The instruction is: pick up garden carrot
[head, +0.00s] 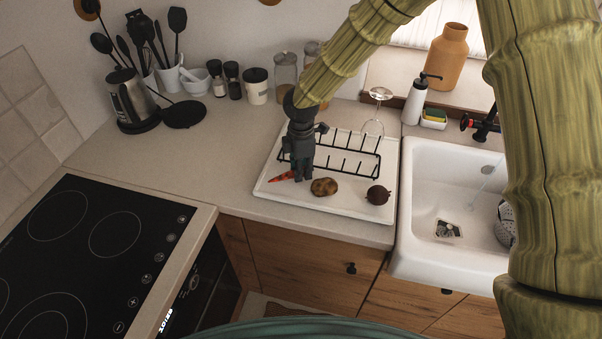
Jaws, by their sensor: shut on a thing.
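The garden carrot (281,177) is a small orange-red, pointed thing at the left side of the white drainer tray (322,202) in the head view. My gripper (301,176) points down over the tray and is shut on the carrot. The fingers hide the carrot's right end. The carrot's tip sticks out to the left, low over the tray; I cannot tell whether it touches the surface.
A brown potato-like thing (324,187) lies just right of my gripper, and a dark round thing (378,195) lies farther right. A black rack (350,155) stands behind. The white sink (440,250) is right, the black hob (85,250) left. The counter (190,165) left of the tray is clear.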

